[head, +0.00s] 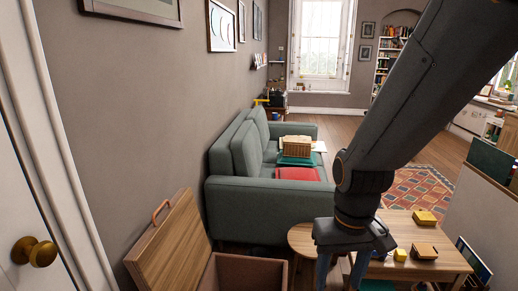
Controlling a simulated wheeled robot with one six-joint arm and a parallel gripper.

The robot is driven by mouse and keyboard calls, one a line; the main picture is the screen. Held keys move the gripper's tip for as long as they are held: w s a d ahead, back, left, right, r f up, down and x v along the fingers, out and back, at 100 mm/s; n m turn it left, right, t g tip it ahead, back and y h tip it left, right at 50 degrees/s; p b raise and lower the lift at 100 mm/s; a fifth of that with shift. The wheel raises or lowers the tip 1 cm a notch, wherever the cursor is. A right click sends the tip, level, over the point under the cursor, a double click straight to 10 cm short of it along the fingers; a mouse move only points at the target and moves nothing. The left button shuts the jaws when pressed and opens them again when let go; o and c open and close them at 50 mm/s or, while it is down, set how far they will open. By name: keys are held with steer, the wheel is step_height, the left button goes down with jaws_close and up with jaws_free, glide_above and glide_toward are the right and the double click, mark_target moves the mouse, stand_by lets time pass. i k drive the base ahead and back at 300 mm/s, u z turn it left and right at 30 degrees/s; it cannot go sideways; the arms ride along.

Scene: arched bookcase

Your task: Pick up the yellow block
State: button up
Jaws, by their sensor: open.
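A small yellow block (400,255) sits on the wooden table (452,262) at the lower right. A larger yellow box-like thing (424,217) lies farther back on the same table. My gripper (341,272) points down at the left side of the table, left of the small yellow block and apart from it. Its two fingers are spread, and I see nothing between them. The fingertips reach close to the bottom of the picture, so their height above the table is hard to tell.
A tan block-like thing (424,250) sits just right of the small yellow block. A small dark blue thing (379,256) is left of it. A round stool (301,238), an open wooden chest (245,272) and a grey-green sofa (250,200) stand left of the table.

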mark_target(400, 255)
steer(key=k, duration=0.6)
steer(key=z, duration=0.45)
steer(key=i, duration=0.55)
steer(key=z, duration=0.65)
steer(key=i, duration=1)
steer(key=u, duration=0.15)
